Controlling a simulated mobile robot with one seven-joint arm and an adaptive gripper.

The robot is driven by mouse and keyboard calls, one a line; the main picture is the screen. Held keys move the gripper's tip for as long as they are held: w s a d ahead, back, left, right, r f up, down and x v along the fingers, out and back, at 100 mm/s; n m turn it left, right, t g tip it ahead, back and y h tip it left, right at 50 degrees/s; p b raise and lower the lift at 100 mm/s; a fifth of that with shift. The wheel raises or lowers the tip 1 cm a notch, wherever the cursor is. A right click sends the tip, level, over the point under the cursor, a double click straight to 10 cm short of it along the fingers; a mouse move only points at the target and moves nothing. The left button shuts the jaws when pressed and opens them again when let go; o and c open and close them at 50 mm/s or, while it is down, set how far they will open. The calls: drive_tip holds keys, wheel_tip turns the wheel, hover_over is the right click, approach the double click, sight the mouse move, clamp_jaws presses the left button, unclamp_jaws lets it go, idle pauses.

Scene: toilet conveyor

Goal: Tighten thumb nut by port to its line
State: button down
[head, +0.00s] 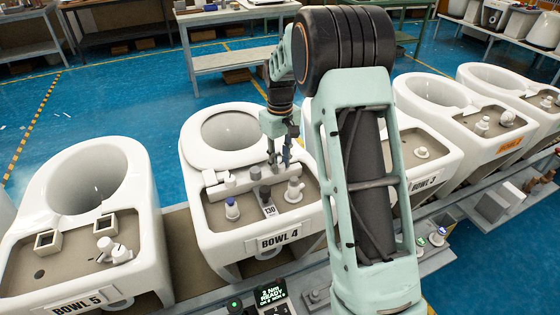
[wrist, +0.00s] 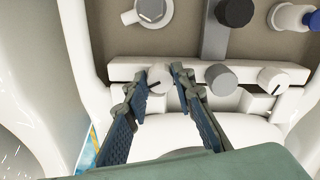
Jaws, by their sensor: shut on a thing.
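My gripper (head: 275,160) reaches down to the right end of the white bar (head: 212,190) on the bowl marked BOWL 4 (head: 281,241). In the wrist view my gripper (wrist: 160,85) has its two fingers on either side of a white thumb nut (wrist: 160,76), shut on it. A dark line shows on the nut's face. A dark grey knob (wrist: 221,79) and another white nut (wrist: 272,80) with a dark line sit farther along the same bar. A white round fitting (wrist: 150,11) is on the deck beyond the held nut. I cannot tell whether the nut's line meets another mark.
Neighbouring bowls flank this one. A small display (head: 271,295) reads 2 Nm READY.

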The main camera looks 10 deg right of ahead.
drive_tip(key=m, duration=0.5)
drive_tip(key=m+p, duration=0.1)
drive_tip(key=m, duration=0.5)
drive_tip(key=shift+m, duration=0.4)
drive_tip(key=m+p, duration=0.1)
drive_tip(key=m, duration=0.4)
drive_tip(key=shift+a, duration=0.1)
drive_tip(key=m+p, duration=0.1)
drive_tip(key=m, duration=0.5)
drive_tip(key=shift+p, duration=0.3)
drive_tip(key=shift+m, duration=0.3)
drive_tip(key=c, duration=1.9)
unclamp_jaws()
drive_tip(key=shift+r, duration=0.1)
